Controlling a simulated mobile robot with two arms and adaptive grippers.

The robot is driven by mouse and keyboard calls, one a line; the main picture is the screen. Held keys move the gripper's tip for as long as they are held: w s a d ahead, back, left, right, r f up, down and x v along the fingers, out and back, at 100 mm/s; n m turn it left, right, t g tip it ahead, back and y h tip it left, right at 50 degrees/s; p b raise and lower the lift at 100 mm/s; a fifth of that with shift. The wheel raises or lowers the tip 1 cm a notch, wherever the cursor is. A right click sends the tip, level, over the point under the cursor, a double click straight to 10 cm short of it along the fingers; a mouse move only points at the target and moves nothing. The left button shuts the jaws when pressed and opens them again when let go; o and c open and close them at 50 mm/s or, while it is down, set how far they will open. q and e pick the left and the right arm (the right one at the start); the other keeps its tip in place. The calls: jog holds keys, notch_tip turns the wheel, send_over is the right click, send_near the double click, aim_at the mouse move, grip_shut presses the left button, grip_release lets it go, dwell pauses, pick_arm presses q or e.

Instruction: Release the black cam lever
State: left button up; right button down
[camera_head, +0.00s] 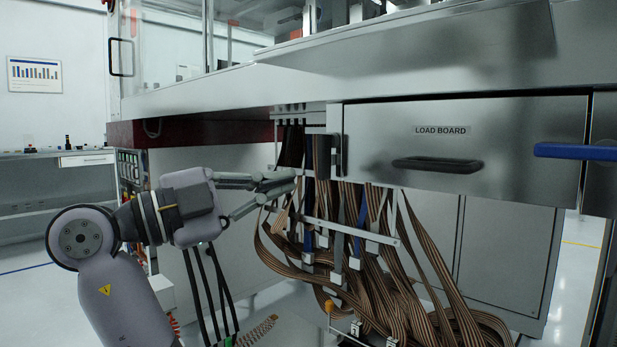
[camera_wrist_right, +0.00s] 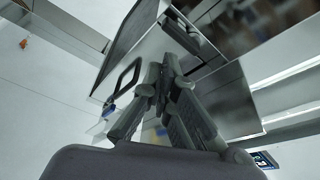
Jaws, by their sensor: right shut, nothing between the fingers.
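The load board front (camera_head: 520,135) carries a long black handle (camera_head: 437,165). A small dark upright part (camera_head: 338,156) sits at its left edge. I cannot tell for certain which black part is the cam lever.
Brown ribbon cables (camera_head: 405,280) hang in loops below the load board. A blue lever (camera_head: 575,152) sticks out at the right. A metal ledge (camera_head: 430,65) overhangs the gripper. Black hoses (camera_head: 207,295) hang below my arm. Open floor shows at the far right.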

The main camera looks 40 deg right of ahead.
jog(key=v, duration=0.4)
jog(key=shift+s, duration=0.1)
jog(key=shift+s, duration=0.1)
dwell(0.4)
